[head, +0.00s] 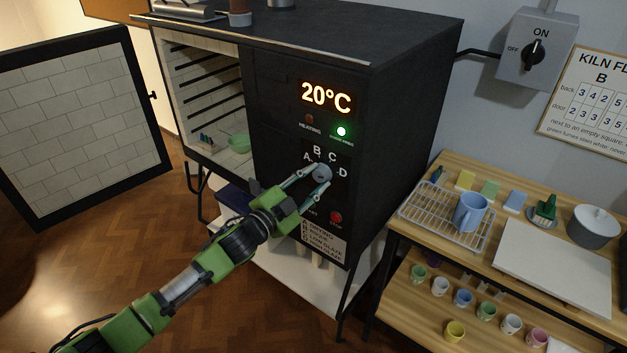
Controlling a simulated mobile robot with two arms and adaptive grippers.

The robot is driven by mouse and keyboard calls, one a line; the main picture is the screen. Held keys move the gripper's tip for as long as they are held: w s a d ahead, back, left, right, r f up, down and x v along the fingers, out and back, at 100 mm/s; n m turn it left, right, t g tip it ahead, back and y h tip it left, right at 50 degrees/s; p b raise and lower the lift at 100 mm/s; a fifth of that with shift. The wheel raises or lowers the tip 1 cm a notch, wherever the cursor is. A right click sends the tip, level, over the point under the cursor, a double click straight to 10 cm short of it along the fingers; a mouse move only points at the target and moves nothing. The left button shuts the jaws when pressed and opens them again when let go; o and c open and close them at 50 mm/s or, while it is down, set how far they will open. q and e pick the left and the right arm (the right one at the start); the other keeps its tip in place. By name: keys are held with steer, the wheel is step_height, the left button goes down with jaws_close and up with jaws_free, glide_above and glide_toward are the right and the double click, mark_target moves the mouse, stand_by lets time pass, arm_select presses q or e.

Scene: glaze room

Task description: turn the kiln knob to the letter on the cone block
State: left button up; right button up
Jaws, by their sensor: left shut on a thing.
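The kiln knob (322,174) is a grey round dial on the black kiln's front panel, with the letters A, B, C and D around its upper side. My left gripper (318,181) is shut on the knob, one finger on each side. Which letter the knob points at cannot be told, as the fingers cover part of it. The kiln (385,120) has its door open. Its display (326,97) reads 20°C. My right gripper is not in view.
The open kiln door (80,115) stands at the left. A red button (336,218) sits below the knob.

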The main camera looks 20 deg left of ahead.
arm_select(q)
steer(key=o, duration=1.1)
steer(key=shift+s, duration=0.1)
steer(key=shift+s+a+f, duration=0.1)
steer(key=shift+s+a, duration=0.05)
steer(key=shift+s, duration=0.2)
steer(key=v, duration=1.1)
